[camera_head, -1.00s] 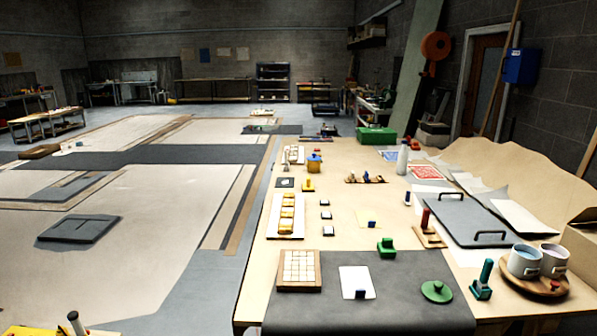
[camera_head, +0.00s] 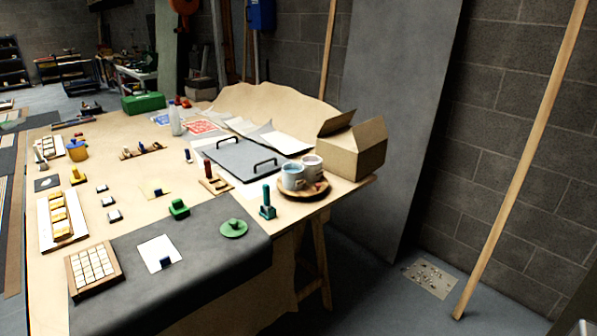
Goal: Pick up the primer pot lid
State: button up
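A round green disc with a knob on top (camera_head: 233,228) lies flat on the dark grey mat (camera_head: 190,282) near the table's front right corner. It looks like a lid; no label shows that it is the primer pot's. Two pots, one with blue contents (camera_head: 292,178) and a paler one (camera_head: 312,166), stand on a round wooden board (camera_head: 290,192) to the right. A small red piece (camera_head: 320,186) sits on that board, too small to make out. My gripper is not in view.
A teal-handled tool (camera_head: 267,204) stands between the disc and the pots. A green block (camera_head: 179,208) and a white card (camera_head: 160,254) lie left of the disc. A cardboard box (camera_head: 352,148) is behind the pots. The floor right of the table is largely clear.

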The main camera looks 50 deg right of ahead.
aim_at(234, 228)
jog(key=u, duration=0.65)
jog(key=i, duration=0.3)
jog(key=z, duration=5.1)
jog(key=i, duration=0.15)
jog(key=u, duration=2.7)
jog(key=i, duration=0.4)
jog(key=z, duration=0.05)
